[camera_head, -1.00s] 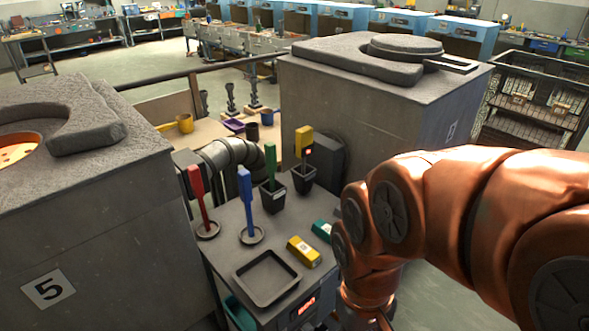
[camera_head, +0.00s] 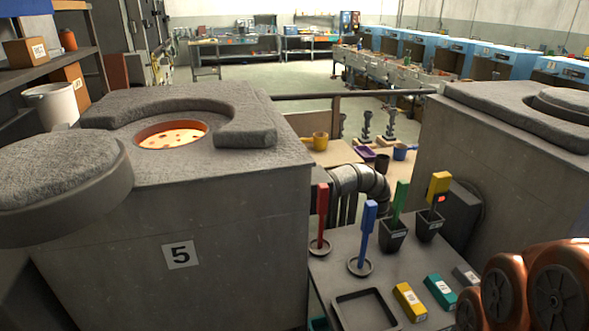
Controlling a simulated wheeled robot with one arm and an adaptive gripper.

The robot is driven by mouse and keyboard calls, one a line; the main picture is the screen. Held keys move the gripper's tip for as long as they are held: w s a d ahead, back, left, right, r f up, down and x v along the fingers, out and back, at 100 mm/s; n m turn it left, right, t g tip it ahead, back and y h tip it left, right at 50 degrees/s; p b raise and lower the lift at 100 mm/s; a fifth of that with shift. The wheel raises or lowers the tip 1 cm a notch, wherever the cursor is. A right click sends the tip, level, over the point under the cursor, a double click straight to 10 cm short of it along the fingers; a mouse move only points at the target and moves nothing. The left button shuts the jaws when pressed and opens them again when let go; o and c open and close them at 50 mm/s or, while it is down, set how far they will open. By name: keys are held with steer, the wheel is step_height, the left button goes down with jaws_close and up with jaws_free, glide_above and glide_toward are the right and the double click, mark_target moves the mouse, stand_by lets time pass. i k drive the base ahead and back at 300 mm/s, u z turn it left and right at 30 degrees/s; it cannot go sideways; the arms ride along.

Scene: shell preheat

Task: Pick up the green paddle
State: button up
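The green paddle (camera_head: 399,200) stands upright in a small black square cup at the back of the grey cart top. A yellow paddle (camera_head: 438,188) stands in a like cup to its right. A blue paddle (camera_head: 367,232) and a red paddle (camera_head: 322,213) stand in round dark holders to its left. Part of my orange arm shows at the lower right, right of the cart. My gripper is out of view, so its state does not show.
A black tray (camera_head: 336,300), a yellow block (camera_head: 409,302) and a teal block (camera_head: 440,291) lie on the cart's front part. A furnace marked 5 (camera_head: 180,254) with a glowing opening stands left; another furnace (camera_head: 470,140) stands right.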

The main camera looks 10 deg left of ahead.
mark_target(402, 186)
steer(key=z, duration=2.45)
steer(key=k, duration=1.3)
steer(key=u, duration=2.2)
